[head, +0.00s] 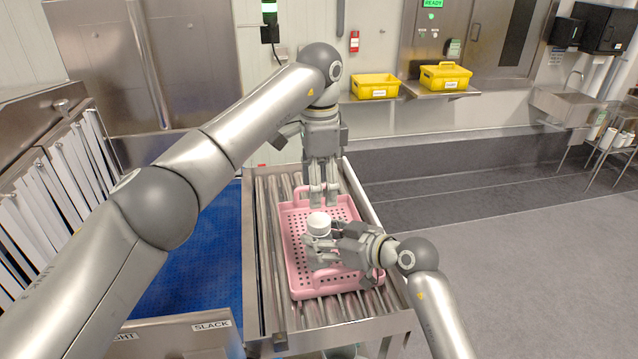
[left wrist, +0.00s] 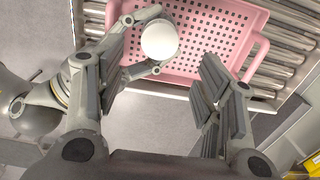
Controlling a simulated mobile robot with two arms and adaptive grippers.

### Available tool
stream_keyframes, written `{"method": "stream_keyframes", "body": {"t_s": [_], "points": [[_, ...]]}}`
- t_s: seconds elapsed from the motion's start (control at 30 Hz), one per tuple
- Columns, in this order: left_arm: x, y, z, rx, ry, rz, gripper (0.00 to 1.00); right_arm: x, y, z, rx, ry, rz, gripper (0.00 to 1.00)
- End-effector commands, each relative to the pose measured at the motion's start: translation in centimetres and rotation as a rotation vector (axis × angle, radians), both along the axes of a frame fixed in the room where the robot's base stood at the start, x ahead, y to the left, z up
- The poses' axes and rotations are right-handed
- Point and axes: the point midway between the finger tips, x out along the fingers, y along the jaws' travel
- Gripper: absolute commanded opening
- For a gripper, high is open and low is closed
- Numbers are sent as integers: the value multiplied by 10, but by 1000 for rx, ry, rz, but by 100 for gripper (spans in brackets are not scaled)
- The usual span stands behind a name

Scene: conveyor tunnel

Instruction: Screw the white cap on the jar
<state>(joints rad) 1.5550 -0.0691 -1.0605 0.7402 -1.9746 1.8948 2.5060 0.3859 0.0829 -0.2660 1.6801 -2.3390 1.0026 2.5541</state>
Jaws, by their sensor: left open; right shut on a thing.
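My right gripper (head: 318,244) comes in from the right, shut around the jar below the cap. My left gripper (head: 324,196) points down behind the cap, open and empty, apart from it.
The pink perforated tray (head: 295,268) lies on the roller conveyor (head: 267,230) beneath both grippers. A blue belt (head: 205,270) runs to the left, beside a rack of white panels (head: 62,185). Yellow bins (head: 376,86) stand on a shelf at the back. Grey floor is open to the right.

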Motion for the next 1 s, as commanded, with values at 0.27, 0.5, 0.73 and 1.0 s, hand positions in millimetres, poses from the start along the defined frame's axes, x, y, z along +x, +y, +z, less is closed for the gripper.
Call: {"method": "stream_keyframes", "body": {"t_s": [0.27, 0.5, 0.73, 1.0], "points": [[-1, 1, -34, 0, 3, 0, 62, 0, 0, 0, 1, -1, 0, 0], [0, 0, -67, 0, 1, 0, 62, 0, 0, 0, 1, -1, 0, 0], [0, 0, -79, 0, 0, 0, 62, 0, 0, 0, 1, -1, 0, 0], [0, 0, -79, 0, -1, 0, 58, 0, 0, 0, 1, -1, 0, 0]]}}
